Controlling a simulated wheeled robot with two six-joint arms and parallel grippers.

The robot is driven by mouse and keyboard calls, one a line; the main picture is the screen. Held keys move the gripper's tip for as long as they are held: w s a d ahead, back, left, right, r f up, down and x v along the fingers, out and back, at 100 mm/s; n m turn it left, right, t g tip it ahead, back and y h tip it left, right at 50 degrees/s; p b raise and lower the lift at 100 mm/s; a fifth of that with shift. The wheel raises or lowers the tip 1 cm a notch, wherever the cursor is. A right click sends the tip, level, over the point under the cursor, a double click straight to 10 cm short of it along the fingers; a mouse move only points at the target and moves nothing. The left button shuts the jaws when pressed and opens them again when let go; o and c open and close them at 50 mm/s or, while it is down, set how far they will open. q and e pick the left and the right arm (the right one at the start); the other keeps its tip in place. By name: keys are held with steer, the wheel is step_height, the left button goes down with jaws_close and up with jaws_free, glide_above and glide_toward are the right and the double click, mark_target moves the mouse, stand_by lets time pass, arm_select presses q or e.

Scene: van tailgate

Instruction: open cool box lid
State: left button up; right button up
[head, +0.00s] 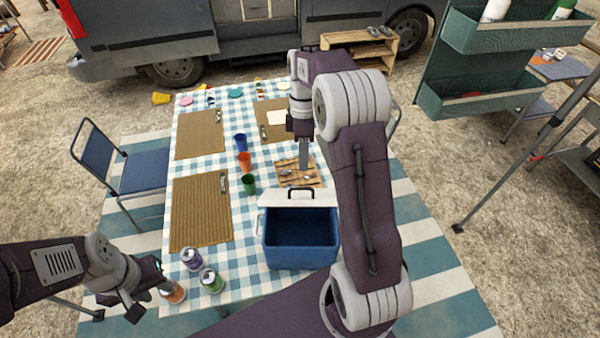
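The cool box (300,258) is blue and stands at the near edge of the table. Its white lid (275,198) is raised along the far side, with a dark handle on it, and the empty-looking dark blue inside shows. My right gripper (304,158) points down beyond the lid, above a wooden slatted board, apart from the lid handle. Its fingers show edge-on, so their gap is hidden. My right arm covers the area right of the box. My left gripper (148,291) is low at the left, its fingers apart, near an orange can.
Blue, orange and green cups (248,184) and brown placemats (200,212) are on the checked table. A chair (135,170) stands left. A teal shelf (480,95) is at the upper right.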

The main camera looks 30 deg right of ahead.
steer(key=p, duration=0.2)
glide_above(303, 196)
steer(key=x, duration=0.2)
steer(key=w+x, duration=0.1)
steer(key=x, duration=0.4)
steer(key=shift+w+d+f, duration=0.2)
steer(key=shift+w+f, duration=0.1)
steer(key=shift+f, duration=0.25)
steer(key=shift+s+d+f, duration=0.15)
steer(key=shift+s+f, duration=0.05)
steer(key=shift+f, duration=0.4)
steer(key=shift+w, duration=0.1)
jaws_close()
